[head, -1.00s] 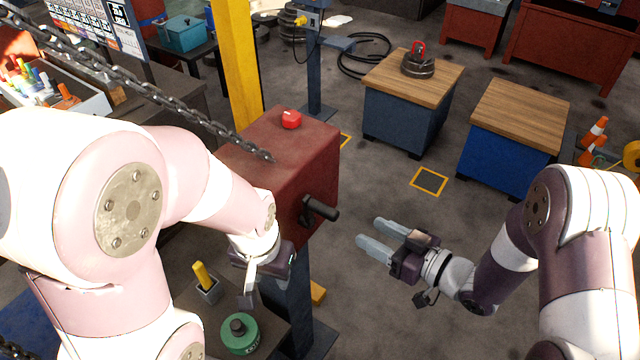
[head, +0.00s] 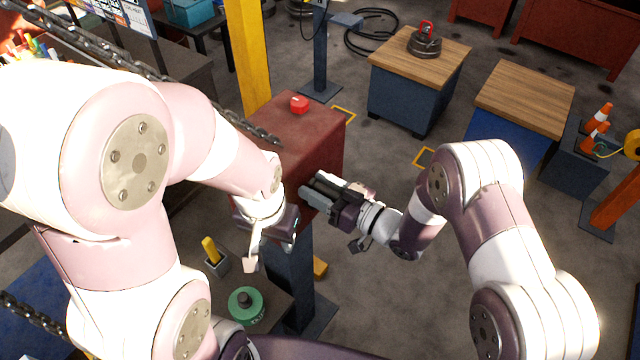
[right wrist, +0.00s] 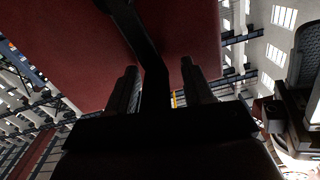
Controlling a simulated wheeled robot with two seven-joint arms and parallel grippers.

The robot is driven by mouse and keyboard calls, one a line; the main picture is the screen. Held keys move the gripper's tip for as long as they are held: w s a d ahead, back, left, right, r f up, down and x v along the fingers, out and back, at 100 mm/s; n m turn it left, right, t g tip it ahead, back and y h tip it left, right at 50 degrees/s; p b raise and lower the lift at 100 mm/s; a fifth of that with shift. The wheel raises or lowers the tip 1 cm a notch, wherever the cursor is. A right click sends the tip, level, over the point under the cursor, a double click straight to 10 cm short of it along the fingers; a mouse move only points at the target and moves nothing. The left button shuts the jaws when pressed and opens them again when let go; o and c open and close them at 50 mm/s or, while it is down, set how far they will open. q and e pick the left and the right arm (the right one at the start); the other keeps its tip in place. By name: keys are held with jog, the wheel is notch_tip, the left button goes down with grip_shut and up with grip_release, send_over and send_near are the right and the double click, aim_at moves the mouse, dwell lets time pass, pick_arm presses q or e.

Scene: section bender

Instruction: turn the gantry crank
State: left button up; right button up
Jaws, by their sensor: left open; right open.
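The gantry crank (head: 322,185), a black arm with a handle, sits on the right face of a dark red box (head: 318,135). My right gripper (head: 313,188) is at the crank, open, with its two fingers reaching along either side of the handle. In the right wrist view, the black crank arm (right wrist: 152,65) runs between the open fingers (right wrist: 158,75); whether they touch it, I cannot tell. My left gripper (head: 252,258) hangs open and empty to the lower left of the box, partly hidden by its own wrist.
A red button (head: 299,104) tops the box, beside a yellow post (head: 245,60) and a chain (head: 150,78). Below are a green round object (head: 246,305) and a yellow-handled tool (head: 211,250). Wood-topped cabinets (head: 420,55) stand behind. Floor to the right is partly clear.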

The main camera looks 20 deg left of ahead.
jog(key=shift+w+f, duration=0.1)
jog(key=shift+w, duration=0.05)
jog(key=shift+c, duration=0.3)
grip_shut()
pick_arm(q)
jog(key=shift+w+f, duration=0.1)
jog(key=shift+w, duration=0.1)
jog(key=shift+d+f+b, duration=0.1)
jog(key=shift+f+b, duration=0.2)
jog(key=shift+b, duration=0.05)
pick_arm(e)
jog(key=shift+s+f, duration=0.1)
jog(key=shift+s, duration=0.1)
